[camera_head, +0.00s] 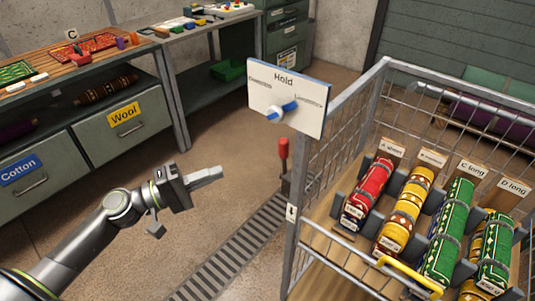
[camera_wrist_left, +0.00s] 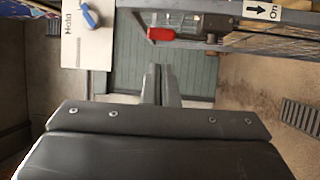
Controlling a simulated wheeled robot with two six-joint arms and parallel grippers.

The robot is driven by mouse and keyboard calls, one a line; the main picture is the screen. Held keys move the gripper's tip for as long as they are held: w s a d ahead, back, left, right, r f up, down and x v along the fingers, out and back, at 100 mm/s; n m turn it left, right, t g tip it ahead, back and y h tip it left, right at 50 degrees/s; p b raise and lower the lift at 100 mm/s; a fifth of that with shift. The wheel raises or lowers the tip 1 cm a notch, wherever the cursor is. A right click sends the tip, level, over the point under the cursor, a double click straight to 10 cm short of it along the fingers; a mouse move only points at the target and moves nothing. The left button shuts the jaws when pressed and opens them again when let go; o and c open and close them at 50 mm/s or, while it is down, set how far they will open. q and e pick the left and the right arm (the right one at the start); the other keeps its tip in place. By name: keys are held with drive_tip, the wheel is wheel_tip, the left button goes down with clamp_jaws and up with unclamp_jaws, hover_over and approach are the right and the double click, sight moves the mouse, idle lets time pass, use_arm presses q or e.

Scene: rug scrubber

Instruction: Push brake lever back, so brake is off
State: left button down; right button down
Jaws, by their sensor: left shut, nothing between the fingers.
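The brake lever with its red handle (camera_head: 284,148) stands upright beside the near left corner post of the wire cart (camera_head: 300,200). Its lower end is partly hidden at the post. In the left wrist view the red handle (camera_wrist_left: 161,34) lies just beyond the fingertips. My left gripper (camera_head: 220,172) is shut and empty, pointing right toward the lever, with a gap between them in the head view. Its closed fingers (camera_wrist_left: 160,82) show in the left wrist view. A label with an arrow and "On" (camera_wrist_left: 262,11) is on the cart. My right gripper is not in view.
A white "Hold" board (camera_head: 285,100) with a blue-and-white knob stands above the lever. The cart holds several rolled rugs (camera_head: 403,210). A floor grate (camera_head: 235,247) runs below. Drawers (camera_head: 122,115) and benches stand at the left.

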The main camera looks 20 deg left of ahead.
use_arm(q)
drive_tip(key=p, duration=0.6)
approach(284, 161)
drive_tip(key=w+d+r, duration=0.3)
drive_tip(key=r, duration=0.2)
drive_tip(key=shift+w+d+f, duration=0.3)
drive_tip(key=shift+w+d, duration=0.1)
drive_tip(key=shift+w, duration=0.15)
drive_tip(key=w+d+n+g+y+p, duration=0.1)
drive_tip(key=w+d+g+y+p, duration=0.1)
drive_tip(key=w+p, duration=0.5)
drive_tip(key=shift+w+d+r+n+g+y+p, duration=0.25)
drive_tip(key=shift+d+r+n+g+y+p, duration=0.15)
drive_tip(key=shift+p, duration=0.6)
